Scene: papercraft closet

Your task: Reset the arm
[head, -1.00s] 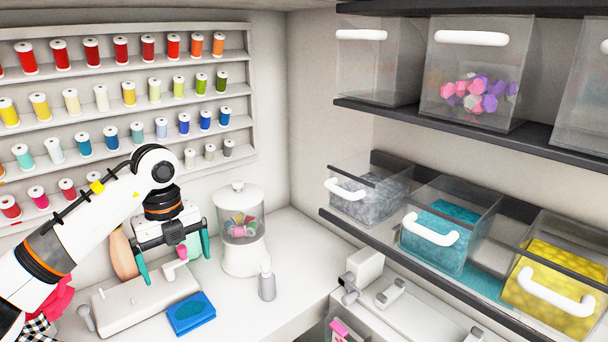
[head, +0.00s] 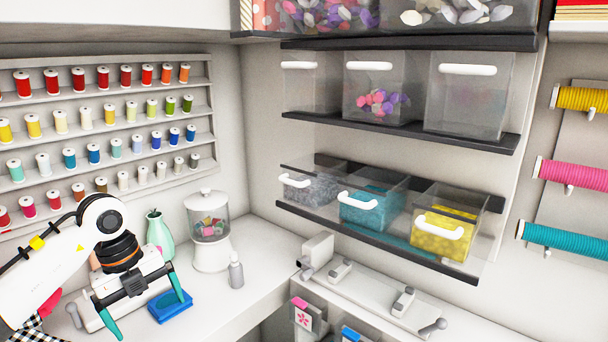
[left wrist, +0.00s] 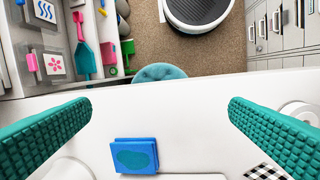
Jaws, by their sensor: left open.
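My left arm (head: 45,255) comes in from the left in the head view, over the white worktop. Its gripper (head: 152,318) has two teal fingers spread wide apart with nothing between them. It hangs in front of a white machine (head: 90,315) with a grey knob and beside a blue pad (head: 170,305). In the left wrist view the open fingers (left wrist: 160,108) stand at both sides, and the blue pad (left wrist: 135,156) lies on the worktop low between them, untouched. My right arm and gripper are not in view.
Thread racks (head: 105,145) line the left wall. Shelves with clear bins (head: 380,88) fill the right wall. The worktop around the bottle is clear.

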